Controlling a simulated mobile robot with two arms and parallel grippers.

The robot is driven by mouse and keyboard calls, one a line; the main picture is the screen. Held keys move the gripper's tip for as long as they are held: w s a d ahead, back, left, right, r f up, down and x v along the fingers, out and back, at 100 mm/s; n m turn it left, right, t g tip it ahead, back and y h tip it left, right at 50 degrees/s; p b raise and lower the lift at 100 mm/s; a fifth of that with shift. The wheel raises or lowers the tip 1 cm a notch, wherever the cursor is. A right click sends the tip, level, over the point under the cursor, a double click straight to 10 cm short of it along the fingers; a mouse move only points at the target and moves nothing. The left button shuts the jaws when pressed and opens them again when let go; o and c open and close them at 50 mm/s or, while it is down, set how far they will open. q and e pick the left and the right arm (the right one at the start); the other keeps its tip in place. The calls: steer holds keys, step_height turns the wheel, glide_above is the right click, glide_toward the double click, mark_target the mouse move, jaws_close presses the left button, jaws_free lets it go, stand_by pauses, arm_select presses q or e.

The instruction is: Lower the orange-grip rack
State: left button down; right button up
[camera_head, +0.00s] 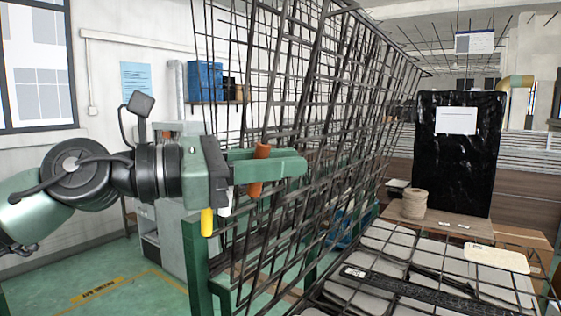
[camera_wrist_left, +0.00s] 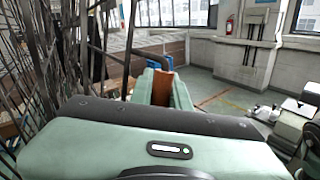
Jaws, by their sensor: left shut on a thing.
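The rack (camera_head: 345,110) is a tall dark wire-mesh panel. It stands steeply tilted in the middle of the head view, and it fills the left side of the left wrist view (camera_wrist_left: 40,80). Its orange grip (camera_head: 256,189) is on the near left side of the mesh. My left gripper (camera_head: 285,168) comes in from the left and is shut on this grip. In the left wrist view the orange-brown grip (camera_wrist_left: 162,88) shows between the green fingers, which hide part of it. My right gripper is in neither view.
Grey flat packs (camera_head: 400,245) lie under wire mesh at the lower right. A twine spool (camera_head: 414,203) and a black wrapped block (camera_head: 460,150) stand behind them. A green post (camera_head: 197,270) stands below my left gripper. Green floor at the left is open.

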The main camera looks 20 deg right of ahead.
arm_select(q)
steer(key=s+d+f+m+y+b, duration=0.2)
steer(key=s+d+f+b, duration=0.4)
steer(key=b, duration=0.4)
steer(key=s+d+f+m+t+y+b, duration=0.1)
steer(key=s+d+f+m+y+b, duration=0.1)
steer(key=s+d+f+b, duration=0.4)
steer(key=shift+s+d+f+m+b, duration=0.25)
steer(key=shift+s+f+m+b, duration=0.25)
steer(key=shift+s+f+b, duration=1.35)
steer(key=shift+s+r+b, duration=0.15)
steer(key=shift+r+b, duration=0.3)
steer(key=shift+b, duration=0.25)
steer(key=c, duration=1.3)
jaws_free()
steer(key=shift+d, duration=0.1)
steer(key=shift+c, duration=0.2)
